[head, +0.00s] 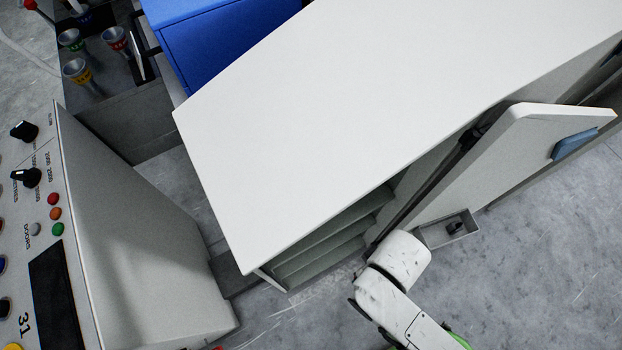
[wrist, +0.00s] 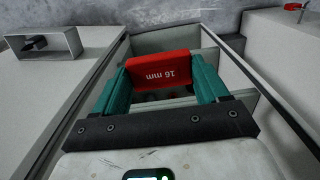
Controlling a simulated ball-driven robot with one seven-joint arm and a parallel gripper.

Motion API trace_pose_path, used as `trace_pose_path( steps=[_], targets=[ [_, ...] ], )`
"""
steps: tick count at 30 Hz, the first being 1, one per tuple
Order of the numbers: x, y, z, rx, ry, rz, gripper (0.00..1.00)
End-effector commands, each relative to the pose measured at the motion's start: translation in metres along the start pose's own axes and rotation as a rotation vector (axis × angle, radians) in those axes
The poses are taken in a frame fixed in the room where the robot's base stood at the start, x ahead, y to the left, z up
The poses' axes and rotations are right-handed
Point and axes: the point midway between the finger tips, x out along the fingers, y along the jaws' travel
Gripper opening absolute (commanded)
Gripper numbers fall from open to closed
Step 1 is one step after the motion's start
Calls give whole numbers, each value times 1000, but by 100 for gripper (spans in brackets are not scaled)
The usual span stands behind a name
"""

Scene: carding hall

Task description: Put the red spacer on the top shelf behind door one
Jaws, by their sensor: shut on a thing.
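My gripper (wrist: 163,76) is shut on the red spacer (wrist: 158,66), which is marked "16 mm" and sits between the two teal fingers in the wrist view. The spacer is in front of the cabinet opening, where pale shelf edges show behind it; how far inside it is I cannot tell. In the head view my gripper and the spacer are hidden behind my arm and the cabinet. The white cabinet (head: 360,110) has its door (head: 510,165) swung open, with shelves (head: 335,235) partly showing below the top. No door number is readable.
A small open box (head: 450,230) is fixed to the door's inner side, also seen in the wrist view (wrist: 42,44). A control panel (head: 150,250) stands at left. A blue cabinet (head: 225,40) and several colour-banded cups (head: 78,72) are behind. Floor at lower right is clear.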

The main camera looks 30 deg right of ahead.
Motion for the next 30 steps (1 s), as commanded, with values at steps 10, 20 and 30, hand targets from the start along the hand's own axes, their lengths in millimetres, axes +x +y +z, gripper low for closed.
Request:
trace_pose_path(
  steps=[10,20,30],
  targets=[
    [-4,-2,-65,1,6,1,43],
    [-4,-2,-144,1,5,1,43],
    [14,-1,-193,0,-4,2,43]
  ],
)
